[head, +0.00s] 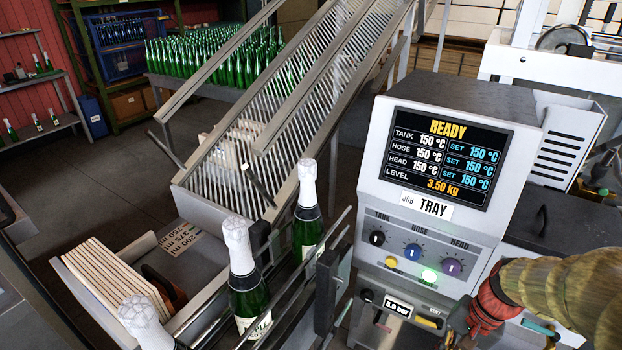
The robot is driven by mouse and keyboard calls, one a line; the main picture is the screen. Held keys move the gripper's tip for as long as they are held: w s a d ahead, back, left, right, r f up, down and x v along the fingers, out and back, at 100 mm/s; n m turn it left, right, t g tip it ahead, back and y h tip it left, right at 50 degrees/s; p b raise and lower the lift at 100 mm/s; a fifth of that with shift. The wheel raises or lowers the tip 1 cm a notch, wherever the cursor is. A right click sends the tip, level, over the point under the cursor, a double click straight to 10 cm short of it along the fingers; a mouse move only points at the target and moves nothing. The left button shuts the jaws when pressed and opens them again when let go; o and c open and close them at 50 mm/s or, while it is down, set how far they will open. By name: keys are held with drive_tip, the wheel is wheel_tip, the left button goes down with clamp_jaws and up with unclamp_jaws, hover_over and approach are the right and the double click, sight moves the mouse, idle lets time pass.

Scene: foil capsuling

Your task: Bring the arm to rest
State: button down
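A thick ribbed olive-yellow sleeve (565,290) with a red cuff (487,305) enters at the bottom right, in front of the machine's lower panel.
A grey control unit (372,165) reads READY, with a TRAY label and a lit green button. Green bottles with white foil tops (247,290) stand between rails at the bottom centre. A slatted chute (265,125) slopes behind. Open floor (110,185) lies left.

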drive_tip(key=s+a+r+n+t+h, duration=0.1)
drive_tip(key=a+r+n, duration=0.3)
drive_tip(key=r, duration=0.5)
drive_tip(key=s+a+r+n+t+h, duration=0.2)
drive_tip(key=s+a+r+n+t, duration=0.1)
drive_tip(key=a+r, duration=0.4)
wheel_tip(320, 180, up, 2)
drive_tip(key=shift+s+r+n+t, duration=0.1)
drive_tip(key=shift+s+n+t, duration=0.1)
drive_tip(key=shift+n+t, duration=0.7)
drive_tip(key=c, duration=2.6)
unclamp_jaws()
